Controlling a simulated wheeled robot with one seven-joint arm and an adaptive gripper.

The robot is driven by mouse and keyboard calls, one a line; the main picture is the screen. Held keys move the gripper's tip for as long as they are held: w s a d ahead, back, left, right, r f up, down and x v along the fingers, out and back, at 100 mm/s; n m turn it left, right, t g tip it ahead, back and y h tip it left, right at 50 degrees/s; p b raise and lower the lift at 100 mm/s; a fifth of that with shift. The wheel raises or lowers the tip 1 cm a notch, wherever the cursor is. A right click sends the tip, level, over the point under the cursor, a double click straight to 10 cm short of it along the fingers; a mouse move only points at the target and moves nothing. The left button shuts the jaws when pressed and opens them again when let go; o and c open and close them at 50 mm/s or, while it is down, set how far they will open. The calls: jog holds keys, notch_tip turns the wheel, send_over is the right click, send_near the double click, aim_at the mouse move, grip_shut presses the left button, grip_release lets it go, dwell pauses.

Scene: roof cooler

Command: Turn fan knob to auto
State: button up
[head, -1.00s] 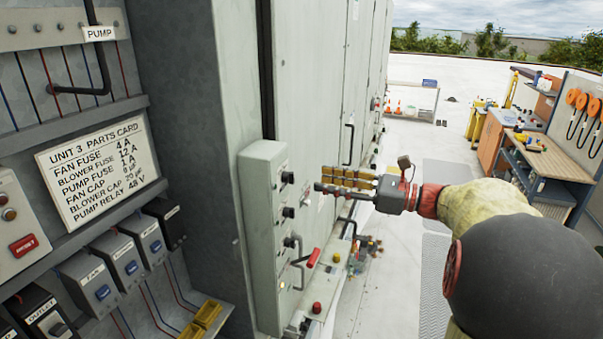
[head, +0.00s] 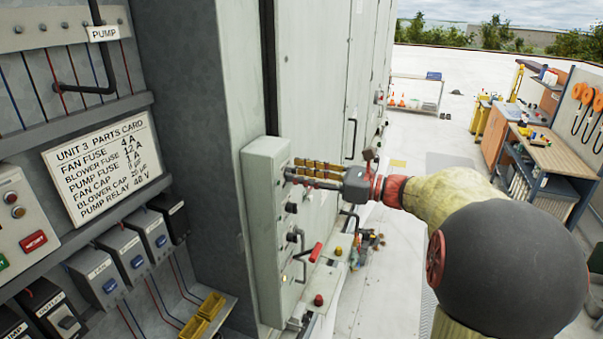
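A pale grey control box (head: 265,220) stands on the side of the cabinet, with a column of dark knobs down its face. My gripper (head: 291,171) reaches in from the right, its yellow and dark fingers level and pointing left. The fingertips are at the top knob, which they mostly hide. I cannot tell whether they touch or grip it. A second knob (head: 291,208) and a third knob (head: 291,237) show below. Their labels are too small to read, so I cannot tell which is the fan knob or where it points.
Below the knobs are a bent metal handle (head: 299,243), a red grip (head: 315,252) and a red button (head: 318,300). An open cabinet with a parts card (head: 101,167) is at left. A workbench (head: 545,160) stands at far right. Open roof floor lies between.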

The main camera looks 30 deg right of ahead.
jog(key=shift+c, duration=1.2)
grip_shut()
jog(key=shift+b, duration=0.35)
jog(key=n+b, duration=0.4)
jog(key=b, duration=0.1)
jog(key=n+b, duration=0.4)
jog(key=b, duration=0.1)
jog(key=shift+s+a+f, duration=0.15)
jog(key=shift+o, duration=1.2)
grip_release()
